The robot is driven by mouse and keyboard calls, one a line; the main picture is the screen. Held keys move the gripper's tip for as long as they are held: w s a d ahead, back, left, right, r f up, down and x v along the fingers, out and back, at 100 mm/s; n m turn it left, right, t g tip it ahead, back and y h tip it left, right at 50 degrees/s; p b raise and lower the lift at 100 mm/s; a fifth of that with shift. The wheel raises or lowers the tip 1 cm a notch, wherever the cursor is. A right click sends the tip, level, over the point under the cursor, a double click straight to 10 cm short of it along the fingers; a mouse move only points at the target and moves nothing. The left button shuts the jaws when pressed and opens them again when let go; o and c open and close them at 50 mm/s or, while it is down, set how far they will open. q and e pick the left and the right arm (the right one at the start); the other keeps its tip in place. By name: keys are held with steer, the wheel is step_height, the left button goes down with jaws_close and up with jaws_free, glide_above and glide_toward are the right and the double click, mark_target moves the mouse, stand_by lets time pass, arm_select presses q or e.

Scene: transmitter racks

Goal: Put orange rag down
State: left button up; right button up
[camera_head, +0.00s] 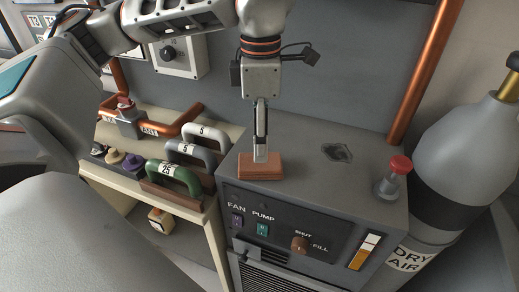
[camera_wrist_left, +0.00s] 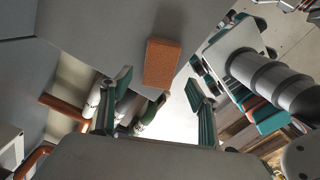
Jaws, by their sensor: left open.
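The orange rag (camera_head: 260,168), a folded, brick-like rectangle, lies flat on top of the grey cabinet (camera_head: 310,160) near its front left edge. My left gripper (camera_head: 260,155) points straight down over it in the head view, its fingers seen edge-on, so a small gap or contact cannot be told. In the left wrist view the rag (camera_wrist_left: 162,63) shows whole, beyond the spread fingertips of the left gripper (camera_wrist_left: 158,80), with nothing between the fingers. My right gripper is not in view.
Left of the cabinet, a beige shelf (camera_head: 150,150) carries several handled blocks, including a green one (camera_head: 174,178). A red-topped knob (camera_head: 400,165) stands at the cabinet's right, beside a dry air cylinder (camera_head: 450,150). The cabinet top between rag and knob is mostly clear, with a dark patch (camera_head: 337,153).

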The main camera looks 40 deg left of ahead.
arm_select(q)
step_height(320, 180, up, 6)
steer(key=shift+f+p, duration=0.15)
steer(key=shift+p, duration=0.15)
stand_by(0.4)
